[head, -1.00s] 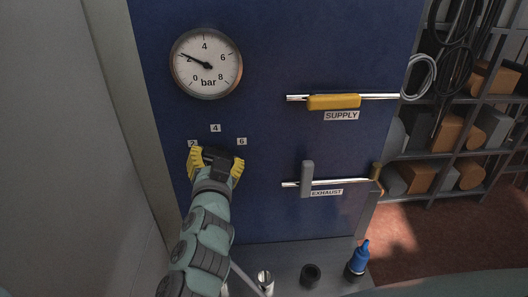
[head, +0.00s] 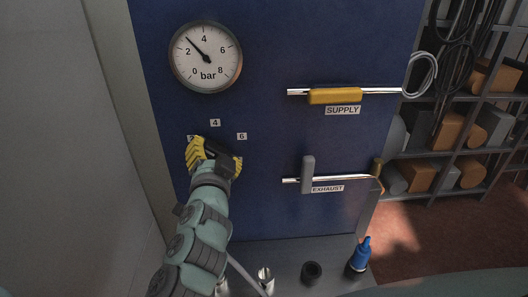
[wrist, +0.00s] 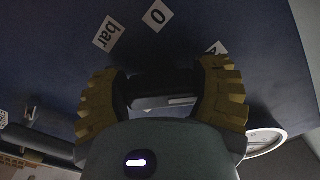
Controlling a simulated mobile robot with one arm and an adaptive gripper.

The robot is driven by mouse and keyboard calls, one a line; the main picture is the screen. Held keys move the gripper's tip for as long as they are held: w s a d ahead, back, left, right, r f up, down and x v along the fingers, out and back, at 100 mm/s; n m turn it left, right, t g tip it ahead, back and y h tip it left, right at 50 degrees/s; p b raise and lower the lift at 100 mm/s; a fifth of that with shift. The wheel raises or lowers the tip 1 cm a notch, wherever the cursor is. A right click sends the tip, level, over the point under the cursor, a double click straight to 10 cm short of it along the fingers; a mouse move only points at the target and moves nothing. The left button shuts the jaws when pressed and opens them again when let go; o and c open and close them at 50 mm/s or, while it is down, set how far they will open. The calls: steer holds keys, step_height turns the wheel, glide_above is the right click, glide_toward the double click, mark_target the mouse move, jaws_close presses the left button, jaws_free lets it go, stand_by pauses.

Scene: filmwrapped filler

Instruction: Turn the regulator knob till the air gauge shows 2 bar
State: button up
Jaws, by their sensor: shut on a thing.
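The round air gauge (head: 206,57) is at the upper left of the blue panel in the head view. Its needle points up and left, between 2 and 4, near 3 bar. My gripper (head: 216,156) is at the panel below the gauge, its yellow fingers either side of the regulator knob. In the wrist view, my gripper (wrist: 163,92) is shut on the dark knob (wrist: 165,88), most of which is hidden. The scale labels 4 (head: 215,123) and 6 (head: 242,136) show above the knob; another is partly covered by a finger.
To the right are the yellow SUPPLY handle (head: 335,96) and the grey EXHAUST handle (head: 308,174) on their pipes. A blue bottle (head: 360,256) and a dark cup (head: 311,272) stand on the ledge below. The panel between gauge and handles is clear.

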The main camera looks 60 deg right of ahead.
steer(key=o, duration=1.2)
steer(key=shift+s, duration=0.1)
steer(key=v, duration=0.7)
steer(key=shift+a, duration=0.2)
steer(key=shift+s, duration=0.1)
